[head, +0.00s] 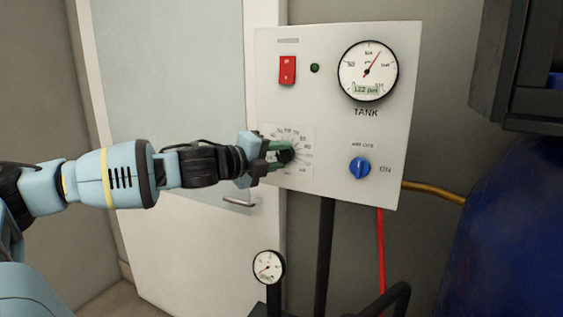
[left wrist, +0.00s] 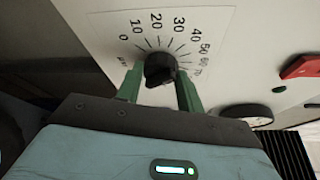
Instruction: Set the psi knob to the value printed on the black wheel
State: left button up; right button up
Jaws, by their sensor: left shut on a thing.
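The black psi knob (left wrist: 159,70) sits on a white dial plate with a printed number scale (left wrist: 185,25). It also shows in the head view (head: 287,155), partly covered by my gripper. My left gripper (head: 276,156) is shut on the knob, with its green fingers on either side of it in the left wrist view (left wrist: 160,88). The knob's pointer is too small to read for certain. The black wheel with the printed value is not in view. My right gripper is not in view.
The white panel (head: 335,110) carries a red switch (head: 287,70), a green lamp (head: 315,68), a tank gauge (head: 368,71) reading about 122 psi, and a blue air knob (head: 360,168). A small gauge (head: 268,267) stands below. A dark blue tank (head: 510,230) is at the right.

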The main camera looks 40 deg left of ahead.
pick_arm(q)
jog(key=shift+m+g, duration=0.3)
jog(key=shift+m, duration=0.5)
jog(key=shift+y, duration=0.3)
jog(key=o, duration=1)
jog(key=shift+s+r, duration=0.1)
jog(key=shift+r, duration=0.05)
